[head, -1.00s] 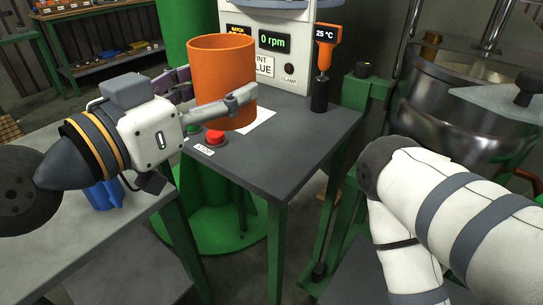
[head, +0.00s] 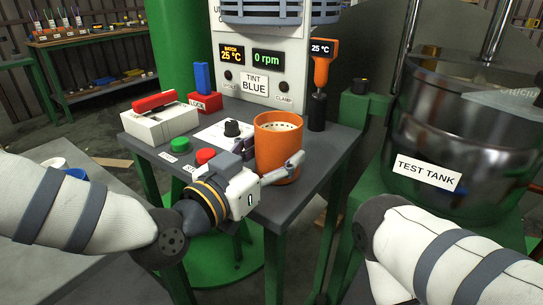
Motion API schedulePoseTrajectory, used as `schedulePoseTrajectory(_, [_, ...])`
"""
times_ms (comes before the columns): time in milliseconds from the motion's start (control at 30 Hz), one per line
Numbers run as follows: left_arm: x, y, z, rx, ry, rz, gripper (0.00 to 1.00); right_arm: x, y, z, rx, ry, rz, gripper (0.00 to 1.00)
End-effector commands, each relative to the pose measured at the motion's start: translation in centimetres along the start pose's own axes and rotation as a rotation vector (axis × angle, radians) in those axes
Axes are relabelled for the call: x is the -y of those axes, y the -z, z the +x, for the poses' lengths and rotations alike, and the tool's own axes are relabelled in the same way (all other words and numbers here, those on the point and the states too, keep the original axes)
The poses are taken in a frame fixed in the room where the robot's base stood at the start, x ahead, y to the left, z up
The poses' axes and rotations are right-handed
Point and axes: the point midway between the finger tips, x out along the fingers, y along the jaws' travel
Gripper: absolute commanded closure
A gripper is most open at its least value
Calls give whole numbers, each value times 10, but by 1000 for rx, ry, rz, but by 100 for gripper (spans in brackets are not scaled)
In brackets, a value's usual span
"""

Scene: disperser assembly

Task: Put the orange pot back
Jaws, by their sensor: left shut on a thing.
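The orange pot (head: 278,145) is upright at the front right part of the grey machine table, with a pale speckled surface visible inside its rim. My left gripper (head: 268,162) is shut on the pot from the left front, with one finger across the near side of its wall. I cannot tell whether the pot's base touches the table top or hangs just over its edge. My right arm (head: 440,250) comes in at the lower right; its gripper is out of the picture.
The machine table (head: 330,150) carries a white box with a red lever (head: 155,118), a red lock block (head: 205,102), green (head: 182,145) and red (head: 206,156) buttons, and an orange thermometer (head: 323,62) in a black stand. A steel test tank (head: 455,140) stands right.

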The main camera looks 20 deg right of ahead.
Motion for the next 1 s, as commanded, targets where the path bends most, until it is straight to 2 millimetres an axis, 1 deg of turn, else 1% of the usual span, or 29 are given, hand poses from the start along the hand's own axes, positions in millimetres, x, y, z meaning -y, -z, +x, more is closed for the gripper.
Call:
schedulePoseTrajectory(33, [0, -4, 0, -2, 0, 0, 74, 0, 0, 1, 3, 0, 0, 51])
schedulePoseTrajectory(200, [0, -1, 0, -3, 0, 2, 74, 0, 0, 0, 1, 0, 0, 51])
schedulePoseTrajectory(333, [0, -6, 0, -2, 0, 1, 74, 0, 0, 2, 4, 0, -1, 51])
schedulePoseTrajectory(367, [0, -6, 0, -1, 0, 1, 37, 0, 0, 2, 4, 0, -1, 51])
schedulePoseTrajectory(400, [0, -6, 0, -2, 0, 2, 28, 0, 0, 2, 3, 0, -1, 51])
schedulePoseTrajectory(433, [0, -5, 0, -2, 0, 2, 21, 0, 0, 2, 3, 0, -1, 51])
schedulePoseTrajectory(467, [0, -5, 0, -2, 0, 2, 19, 0, 0, 2, 3, 0, -1, 51])
schedulePoseTrajectory(733, [0, -5, 0, -2, 0, 1, 19, 0, 0, 1, 3, 0, -1, 51])
schedulePoseTrajectory(833, [0, 0, -3, -3, 0, 2, 19, 0, 0, 0, -1, 0, -1, 51])
schedulePoseTrajectory(867, [0, -1, -7, -1, 0, 2, 19, 0, 0, -1, -2, 0, -1, 51])
schedulePoseTrajectory(967, [1, -1, -29, -1, 1, 0, 19, 0, 1, -2, -5, 0, 0, 51])
schedulePoseTrajectory(1000, [1, -1, -40, 0, 1, 0, 19, 0, 1, -3, -7, 0, 0, 51])
